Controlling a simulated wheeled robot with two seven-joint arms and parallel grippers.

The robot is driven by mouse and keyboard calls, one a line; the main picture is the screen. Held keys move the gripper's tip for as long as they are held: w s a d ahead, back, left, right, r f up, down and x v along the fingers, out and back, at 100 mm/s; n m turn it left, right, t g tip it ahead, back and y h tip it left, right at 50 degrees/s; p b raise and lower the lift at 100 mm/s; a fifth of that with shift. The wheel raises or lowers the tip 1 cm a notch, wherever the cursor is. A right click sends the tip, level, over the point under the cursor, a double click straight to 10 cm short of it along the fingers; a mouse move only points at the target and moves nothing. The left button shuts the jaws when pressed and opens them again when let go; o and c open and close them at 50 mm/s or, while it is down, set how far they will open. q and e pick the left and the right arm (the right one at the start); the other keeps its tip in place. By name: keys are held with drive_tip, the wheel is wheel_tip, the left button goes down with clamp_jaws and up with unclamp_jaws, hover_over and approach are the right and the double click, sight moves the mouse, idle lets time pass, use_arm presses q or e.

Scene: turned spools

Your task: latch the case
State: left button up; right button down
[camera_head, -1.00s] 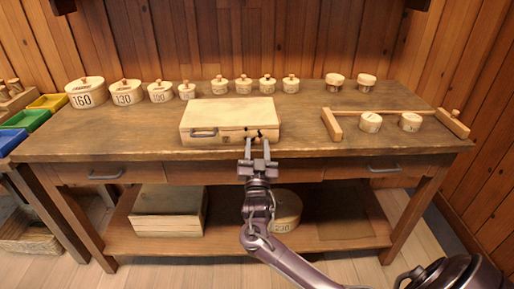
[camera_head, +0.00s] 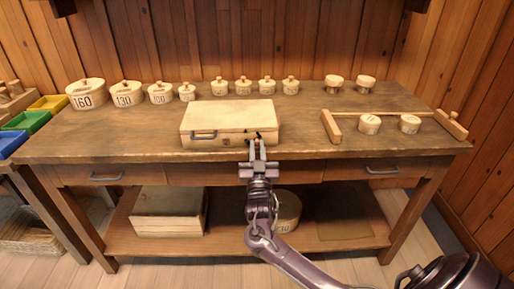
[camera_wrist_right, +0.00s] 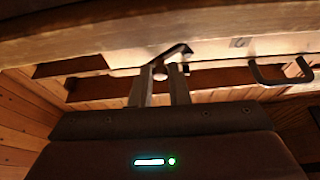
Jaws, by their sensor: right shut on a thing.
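The pale wooden case (camera_head: 229,116) lies with its lid down on the workbench, its dark handle (camera_head: 203,135) at the left of its front. A small dark latch (camera_head: 258,135) sits at the right of that front. My right gripper (camera_head: 257,146) is at the case's front right, its fingers reaching up to the latch. In the right wrist view, the fingers (camera_wrist_right: 165,76) are shut on the dark bent latch (camera_wrist_right: 177,54), and the case's handle (camera_wrist_right: 281,73) shows to the right. The exact contact at the fingertips is small and dark. My left gripper is not in view.
The workbench (camera_head: 100,145) carries several lidded round boxes (camera_head: 128,92) along its back. A wooden bar frame (camera_head: 390,113) with two round boxes stands at the right. A wooden box (camera_head: 170,211) is on the shelf below. The bench top left of the case is clear.

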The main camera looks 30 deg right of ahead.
sight(247, 130)
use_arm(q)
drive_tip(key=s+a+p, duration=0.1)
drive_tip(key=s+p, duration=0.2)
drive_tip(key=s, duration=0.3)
use_arm(e)
drive_tip(key=n+y, duration=0.1)
drive_tip(key=n, duration=0.1)
drive_tip(key=r+n, duration=0.1)
drive_tip(key=shift+r+n+t+y, duration=0.15)
drive_tip(key=shift+n+t+y, duration=0.25)
drive_tip(key=n+y+p, duration=0.2)
drive_tip(key=n, duration=0.1)
drive_tip(key=r+n+y+p, duration=0.1)
drive_tip(key=n+p, duration=0.2)
drive_tip(key=n, duration=0.1)
drive_tip(key=shift+w+a+r+t+y, duration=0.1)
drive_tip(key=shift+a+r+t+y, duration=0.1)
drive_tip(key=shift+t+y, duration=0.15)
use_arm(q)
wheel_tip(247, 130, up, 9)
drive_tip(key=p, duration=0.3)
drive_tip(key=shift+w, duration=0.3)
use_arm(e)
drive_tip(key=shift+w+a+r+n+y, duration=0.15)
drive_tip(key=shift+n+y, duration=0.35)
drive_tip(key=shift+n, duration=0.6)
drive_tip(key=shift+a+f+n+y, duration=0.1)
drive_tip(key=shift+n+y, duration=0.35)
drive_tip(key=shift+n, duration=0.65)
